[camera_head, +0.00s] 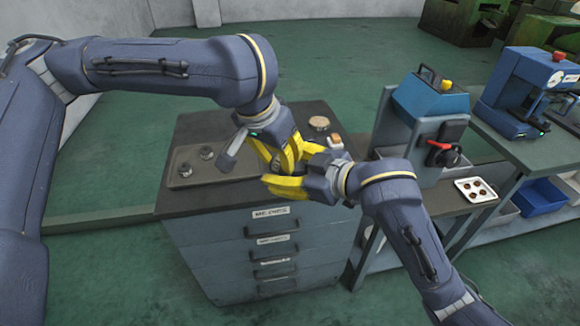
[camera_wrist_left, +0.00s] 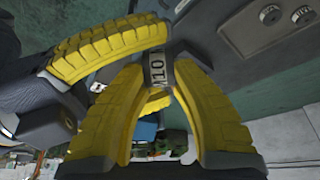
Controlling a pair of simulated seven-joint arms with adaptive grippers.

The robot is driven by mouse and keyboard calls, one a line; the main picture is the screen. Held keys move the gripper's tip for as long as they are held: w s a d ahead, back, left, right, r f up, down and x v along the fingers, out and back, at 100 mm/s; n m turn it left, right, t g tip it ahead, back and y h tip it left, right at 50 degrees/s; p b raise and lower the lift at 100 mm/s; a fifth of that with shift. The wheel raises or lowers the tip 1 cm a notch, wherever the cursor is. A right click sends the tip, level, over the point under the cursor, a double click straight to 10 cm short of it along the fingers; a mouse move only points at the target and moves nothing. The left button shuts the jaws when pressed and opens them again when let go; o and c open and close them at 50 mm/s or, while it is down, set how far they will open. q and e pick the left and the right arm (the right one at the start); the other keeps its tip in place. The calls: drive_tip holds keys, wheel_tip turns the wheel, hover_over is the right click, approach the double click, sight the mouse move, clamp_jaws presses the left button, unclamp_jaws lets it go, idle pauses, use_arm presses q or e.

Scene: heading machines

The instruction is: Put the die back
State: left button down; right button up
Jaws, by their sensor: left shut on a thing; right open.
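The die (camera_wrist_left: 157,68) is a small dark block with a white M10 label, seen in the left wrist view. My left gripper (camera_head: 283,150) is shut on it, with the die between its yellow fingertips. My right gripper (camera_head: 287,172) is open right beside the left one, above the cabinet's front edge. In the left wrist view its yellow fingers (camera_wrist_left: 110,45) lie around the die's area; I cannot tell whether they touch it. The head view hides the die behind the fingers. A grey tray (camera_head: 226,173) with two round dies lies on the cabinet's left side.
The dark-topped drawer cabinet (camera_head: 270,236) stands below both grippers. Small round items (camera_head: 320,123) sit at its back right. A blue machine (camera_head: 430,100) and a white plate with dark round pieces (camera_head: 475,182) stand to the right. The cabinet top before the tray is clear.

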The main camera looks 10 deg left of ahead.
clamp_jaws()
use_arm(q)
drive_tip(key=c, duration=1)
unclamp_jaws()
drive_tip(key=shift+c, duration=0.2)
